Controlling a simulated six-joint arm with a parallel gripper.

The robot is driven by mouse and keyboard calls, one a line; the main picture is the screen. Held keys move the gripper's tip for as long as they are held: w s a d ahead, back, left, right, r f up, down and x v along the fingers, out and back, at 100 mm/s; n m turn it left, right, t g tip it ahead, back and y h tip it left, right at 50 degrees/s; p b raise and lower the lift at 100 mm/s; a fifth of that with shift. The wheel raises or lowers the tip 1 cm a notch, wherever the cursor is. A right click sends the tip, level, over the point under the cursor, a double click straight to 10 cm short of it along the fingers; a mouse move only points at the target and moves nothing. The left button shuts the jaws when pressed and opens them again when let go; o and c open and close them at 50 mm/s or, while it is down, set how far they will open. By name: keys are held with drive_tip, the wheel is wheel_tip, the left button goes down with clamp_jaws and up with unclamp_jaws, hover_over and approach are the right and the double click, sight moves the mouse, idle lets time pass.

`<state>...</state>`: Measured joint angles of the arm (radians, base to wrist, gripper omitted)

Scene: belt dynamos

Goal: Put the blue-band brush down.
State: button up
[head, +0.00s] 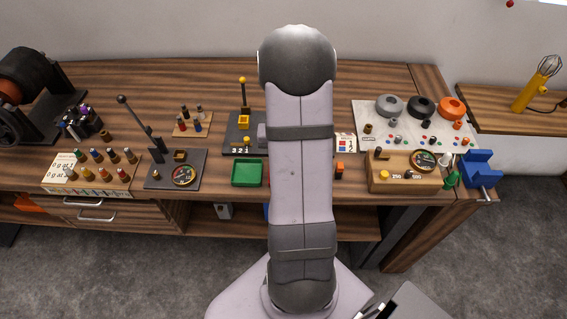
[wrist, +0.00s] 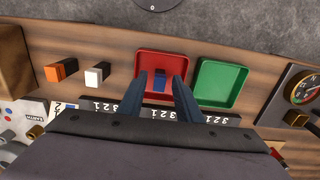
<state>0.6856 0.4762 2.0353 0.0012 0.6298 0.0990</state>
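In the wrist view a small piece with blue on it, which looks like the blue-band brush (wrist: 160,82), shows over the floor of the red tray (wrist: 146,60). My gripper (wrist: 160,76) reaches over the near side of this tray. Its two dark fingers stand apart, one on each side of the brush, with red showing between each finger and the brush. I cannot tell whether the brush rests fully on the tray floor. In the head view my arm hides the gripper, the brush and the red tray.
A green tray (wrist: 222,82) stands close to the right of the red one. A white block (wrist: 95,75) and an orange block (wrist: 62,70) stand to the left. A dark plate with a dial (wrist: 306,90) is at the far right.

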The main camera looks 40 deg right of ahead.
wheel_tip(320, 180, up, 12)
drive_tip(key=b, duration=0.1)
drive_tip(key=shift+r+b, duration=0.2)
drive_tip(key=shift+b, duration=0.2)
idle(0.3)
drive_tip(key=s+a+f+n, duration=0.2)
drive_tip(key=a+n, duration=0.1)
drive_tip(key=a, duration=0.5)
drive_tip(key=s+a+f+n, duration=0.2)
drive_tip(key=a+n, duration=0.1)
drive_tip(key=a, duration=0.4)
drive_tip(key=s+a+f+n, duration=0.3)
drive_tip(key=a, duration=0.5)
drive_tip(key=shift+a, duration=0.35)
drive_tip(key=shift+f, duration=0.1)
wheel_tip(320, 180, down, 37)
drive_tip(key=b, duration=3.7)
